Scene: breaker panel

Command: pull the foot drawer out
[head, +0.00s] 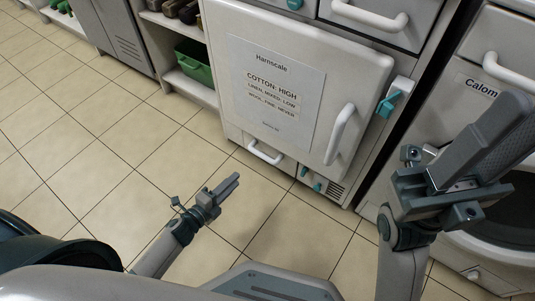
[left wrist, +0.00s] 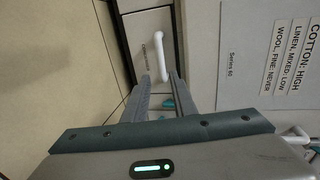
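The foot drawer (head: 256,140) is a small grey front low on the left of the white cabinet, with a white bar handle (head: 265,153). It looks shut. The left wrist view shows the drawer front (left wrist: 146,38) with a small printed label and its white handle (left wrist: 162,52) beyond the fingertips. My left gripper (head: 236,178) is low over the floor, in front of and apart from the handle. Its two fingers are parted and empty in the left wrist view (left wrist: 161,80). My right gripper (head: 508,118) is raised at the right; its finger gap cannot be made out.
Above the drawer is a large white door (head: 290,85) with a notice, a white handle and a teal latch (head: 389,103). Teal knobs (head: 310,180) sit right of the drawer. Shelves with a green bin (head: 194,66) stand left. The tiled floor before the drawer is clear.

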